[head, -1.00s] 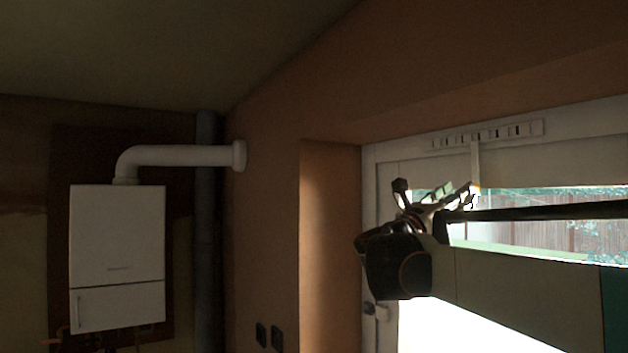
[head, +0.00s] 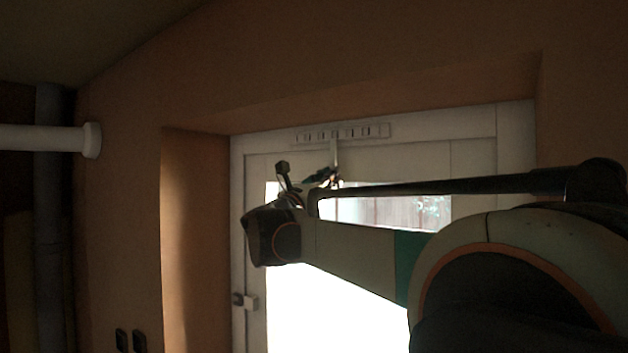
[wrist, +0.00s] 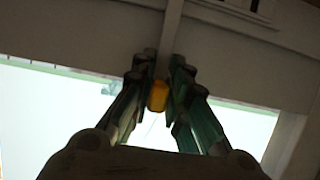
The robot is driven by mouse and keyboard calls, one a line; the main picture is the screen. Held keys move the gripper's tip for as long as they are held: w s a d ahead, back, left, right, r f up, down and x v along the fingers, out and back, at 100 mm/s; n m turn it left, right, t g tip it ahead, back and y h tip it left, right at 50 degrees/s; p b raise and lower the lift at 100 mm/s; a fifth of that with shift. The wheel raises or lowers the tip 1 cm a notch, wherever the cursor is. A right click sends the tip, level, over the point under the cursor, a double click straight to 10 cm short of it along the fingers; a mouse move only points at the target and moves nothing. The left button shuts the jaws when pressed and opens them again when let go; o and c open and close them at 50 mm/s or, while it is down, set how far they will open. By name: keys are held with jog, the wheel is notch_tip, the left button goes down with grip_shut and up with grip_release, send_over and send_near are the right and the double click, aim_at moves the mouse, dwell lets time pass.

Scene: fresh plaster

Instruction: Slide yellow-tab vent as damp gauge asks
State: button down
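The vent (head: 360,131) is a pale slotted strip along the top of the window frame; some slots look dark. A pale narrow stem (head: 334,150) hangs from it. At the stem's lower end is the yellow tab (wrist: 158,96), seen in the wrist view. My gripper (wrist: 163,82) has its fingers on both sides of the tab, with no clear gap, and looks shut on it. In the head view my gripper (head: 324,178) is at the stem's foot, dark against the bright glass. Part of the vent (wrist: 245,12) shows at the wrist view's top right. No damp gauge is seen.
The bright window (head: 335,300) lies in a deep reveal with a plaster side wall (head: 195,230). A handle (head: 246,301) sits low on the frame's left. A white pipe (head: 45,138) juts in at far left.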

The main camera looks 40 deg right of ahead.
jog(key=shift+w+a+r, duration=0.1)
jog(key=shift+w+a, duration=0.1)
jog(key=shift+w, duration=0.3)
jog(key=c, duration=1.8)
grip_release()
jog(key=shift+o, duration=1.2)
jog(key=shift+w, duration=0.25)
jog(key=shift+s+a, duration=0.1)
jog(key=shift+s, duration=0.05)
jog(key=v, duration=1.2)
